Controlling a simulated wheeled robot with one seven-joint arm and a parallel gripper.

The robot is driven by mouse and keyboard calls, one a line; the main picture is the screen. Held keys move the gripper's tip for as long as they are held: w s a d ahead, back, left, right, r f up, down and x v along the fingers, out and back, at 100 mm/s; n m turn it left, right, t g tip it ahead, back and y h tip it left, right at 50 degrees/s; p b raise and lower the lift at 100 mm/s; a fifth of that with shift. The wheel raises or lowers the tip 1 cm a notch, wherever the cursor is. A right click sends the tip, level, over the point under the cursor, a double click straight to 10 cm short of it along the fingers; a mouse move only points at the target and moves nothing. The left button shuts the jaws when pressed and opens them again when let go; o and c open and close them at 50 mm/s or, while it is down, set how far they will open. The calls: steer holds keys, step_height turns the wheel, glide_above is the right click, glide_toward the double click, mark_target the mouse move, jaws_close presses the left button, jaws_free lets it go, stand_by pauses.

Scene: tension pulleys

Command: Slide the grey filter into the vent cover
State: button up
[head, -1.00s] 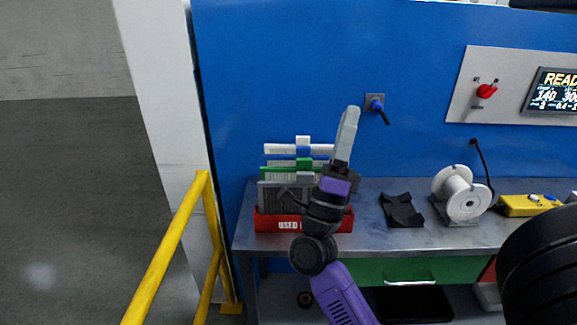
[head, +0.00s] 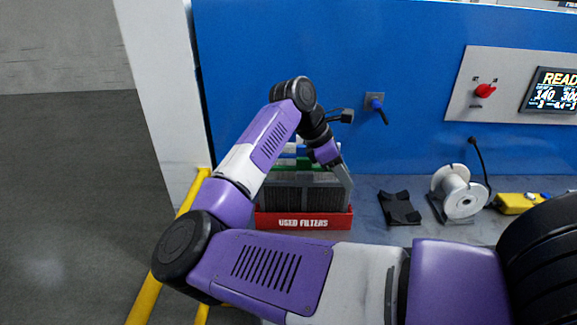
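A grey-framed filter with a dark pleated face (head: 300,193) stands upright at the front of a red bin (head: 270,221) labelled "USED FILTERS". My gripper (head: 344,173) points down at the right end of the filters. Its grey fingers overlap the filter's upper right corner in the picture. I cannot tell whether they touch it or whether they are open or shut. A green filter (head: 290,163) and a blue and white one show behind, partly hidden by my arm. I cannot make out a vent cover in this view.
The bin stands on a grey workbench against a blue wall (head: 260,60). To its right are a black stand (head: 400,208), a white spool (head: 461,194) and a yellow device (head: 518,203). A yellow rail (head: 165,260) is at the left. My arm hides the bench front.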

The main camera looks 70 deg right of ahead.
mark_target(289, 193)
steer(key=w+a+t+y, duration=0.1)
steer(key=w+t, duration=0.1)
steer(key=w, duration=0.2)
steer(key=w+a+r+t+y, duration=0.1)
steer(key=w+a, duration=0.1)
steer(key=w, duration=0.2)
steer(key=w+a+t+y, duration=0.1)
steer(key=w+a+t, duration=0.1)
steer(key=w, duration=0.2)
steer(key=shift+w+a+r+m+t, duration=0.1)
steer(key=shift+w+r+m+t, duration=0.05)
steer(key=shift+w+m+t, duration=0.2)
steer(key=shift+f+p, duration=0.95)
steer(key=shift+f, duration=2.85)
steer(key=shift+c, duration=0.3)
jaws_close()
